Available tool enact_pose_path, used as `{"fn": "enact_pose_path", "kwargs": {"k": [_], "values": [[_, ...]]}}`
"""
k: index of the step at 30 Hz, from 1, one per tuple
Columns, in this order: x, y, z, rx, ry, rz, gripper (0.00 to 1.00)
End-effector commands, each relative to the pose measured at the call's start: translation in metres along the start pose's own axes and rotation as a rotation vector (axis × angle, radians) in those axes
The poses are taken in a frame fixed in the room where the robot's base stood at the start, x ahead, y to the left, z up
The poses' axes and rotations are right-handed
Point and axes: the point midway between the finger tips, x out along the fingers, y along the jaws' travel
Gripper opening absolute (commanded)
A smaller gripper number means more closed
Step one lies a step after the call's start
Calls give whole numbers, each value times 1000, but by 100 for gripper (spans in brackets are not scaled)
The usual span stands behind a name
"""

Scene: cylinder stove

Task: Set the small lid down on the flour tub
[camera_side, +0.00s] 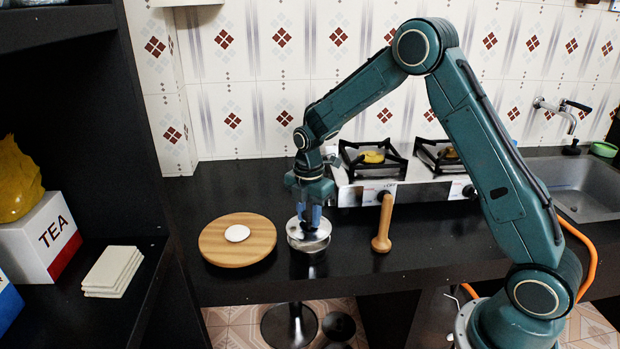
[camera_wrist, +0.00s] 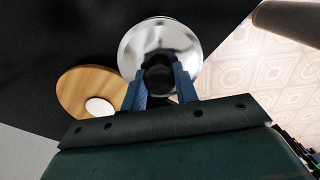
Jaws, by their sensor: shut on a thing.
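My gripper (camera_side: 311,222) points down over the counter and is shut on the dark knob (camera_wrist: 159,79) of a shiny round steel lid. In the wrist view the blue fingers stand on both sides of the knob, and the lid (camera_wrist: 150,40) spreads out beyond them. In the side view the bright steel piece (camera_side: 296,239) is under the fingers, at the counter's front part.
A round wooden board (camera_side: 215,243) with a white disc (camera_side: 237,233) lies close on the left. A wooden pestle-like tool (camera_side: 382,225) stands to the right. The stove (camera_side: 400,188) is behind, the sink (camera_side: 590,190) far right. A shelf holds a TEA box (camera_side: 45,240) and white tiles (camera_side: 112,270).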

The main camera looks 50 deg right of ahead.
Motion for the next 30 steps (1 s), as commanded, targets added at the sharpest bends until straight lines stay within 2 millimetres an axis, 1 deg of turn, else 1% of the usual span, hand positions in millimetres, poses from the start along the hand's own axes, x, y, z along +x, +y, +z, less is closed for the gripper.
{"fn": "enact_pose_path", "kwargs": {"k": [6, 13, 30], "values": [[12, 0, 0, 0, 0, -1, 6], [20, 0, 0, 0, 0, -1, 6], [23, 0, 0, 0, 0, 0, 6]]}}
